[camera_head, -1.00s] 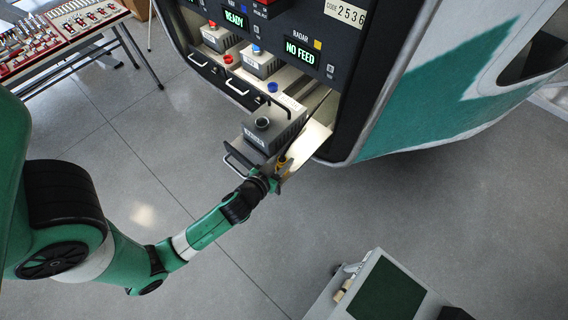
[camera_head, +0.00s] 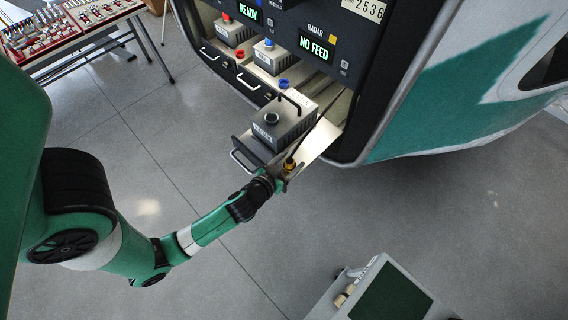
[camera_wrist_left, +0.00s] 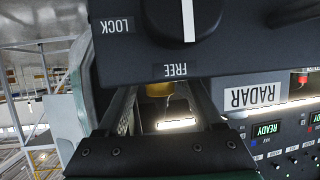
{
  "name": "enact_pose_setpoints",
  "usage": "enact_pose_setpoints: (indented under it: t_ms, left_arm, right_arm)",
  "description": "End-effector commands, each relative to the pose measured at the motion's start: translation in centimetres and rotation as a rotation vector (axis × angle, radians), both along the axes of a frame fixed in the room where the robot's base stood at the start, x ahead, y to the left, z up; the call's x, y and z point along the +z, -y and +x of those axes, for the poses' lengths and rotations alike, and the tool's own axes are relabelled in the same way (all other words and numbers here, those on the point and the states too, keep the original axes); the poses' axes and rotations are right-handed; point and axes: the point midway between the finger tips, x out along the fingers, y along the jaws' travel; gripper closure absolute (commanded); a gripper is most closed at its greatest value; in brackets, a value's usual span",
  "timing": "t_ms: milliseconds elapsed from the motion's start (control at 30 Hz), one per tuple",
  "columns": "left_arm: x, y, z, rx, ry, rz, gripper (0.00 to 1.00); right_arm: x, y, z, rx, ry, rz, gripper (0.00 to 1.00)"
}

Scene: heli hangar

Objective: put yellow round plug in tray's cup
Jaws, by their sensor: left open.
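The yellow round plug (camera_head: 289,164) is at the outer end of the pulled-out metal tray (camera_head: 322,139), with a black cable running up from it. It looks about upright. My left gripper (camera_head: 280,180) is at the tray's end, close by the plug. In the left wrist view the open fingers (camera_wrist_left: 160,108) lie either side of a yellow part of the plug (camera_wrist_left: 159,90), mostly hidden by a dark panel. The tray's cup cannot be made out; I cannot tell whether the plug sits in it. My right gripper is out of view.
A grey box (camera_head: 285,122) with a handle and a round black knob stands beside the plug. In the wrist view a LOCK/FREE knob (camera_wrist_left: 186,16) points at FREE. The RADAR display (camera_head: 314,48) reads NO FEED. A cart (camera_head: 384,296) stands lower right; floor between is clear.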

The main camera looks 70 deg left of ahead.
Motion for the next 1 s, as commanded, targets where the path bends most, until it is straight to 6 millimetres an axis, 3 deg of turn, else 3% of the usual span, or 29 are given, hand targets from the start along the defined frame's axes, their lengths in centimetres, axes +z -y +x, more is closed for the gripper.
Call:
enact_pose_setpoints:
  t_ms: [167,433,500,600,1000]
  left_arm:
    - [1.0,1.6,-1.9,-0.005,-0.002,0.0,0.32]
    - [3.6,5.5,-6.9,-0.01,-0.001,0.003,0.32]
    - [4.4,6.1,-7.5,-0.008,-0.01,-0.002,0.32]
    - [4.7,6.6,-8.2,-0.006,-0.007,-0.002,0.32]
    - [4.7,6.8,-8.8,0.0,0.001,0.001,0.32]
  right_arm:
    - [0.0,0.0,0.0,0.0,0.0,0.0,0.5]
    - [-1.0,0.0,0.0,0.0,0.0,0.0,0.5]
    - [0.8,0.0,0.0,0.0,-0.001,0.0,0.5]
    - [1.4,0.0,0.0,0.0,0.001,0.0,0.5]
    - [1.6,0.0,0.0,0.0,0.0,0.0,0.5]
